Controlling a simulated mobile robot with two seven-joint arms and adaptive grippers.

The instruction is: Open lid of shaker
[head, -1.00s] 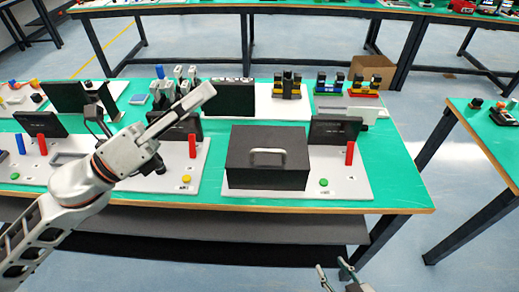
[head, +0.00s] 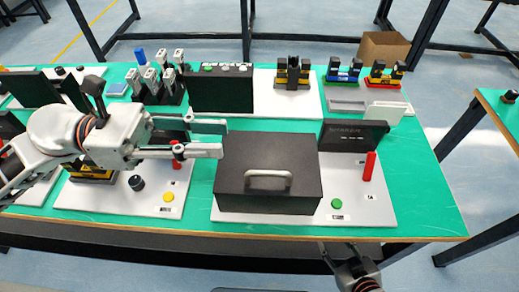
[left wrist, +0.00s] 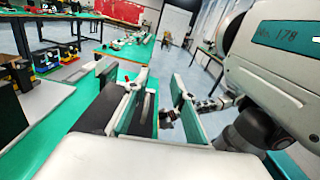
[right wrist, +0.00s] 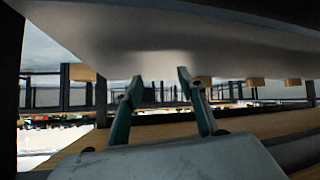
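The shaker is a black box (head: 235,188) with a flat closed lid (head: 268,150) and a light grey handle (head: 268,181) on its front. It stands on a white base plate on the green table. My left gripper (head: 221,139) reaches in from the left with its fingertips by the box's back left corner. Its fingers are apart with nothing clearly held; I cannot tell whether they touch the box. My right gripper (head: 338,250) is at the front table edge, below the tabletop. In the right wrist view its fingers (right wrist: 160,90) are apart and empty.
A dark screen (head: 354,135), red post (head: 369,166) and green button (head: 336,203) stand right of the box. A black panel (head: 220,91) and small coloured devices stand behind. The tabletop edge (head: 300,237) lies above my right gripper.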

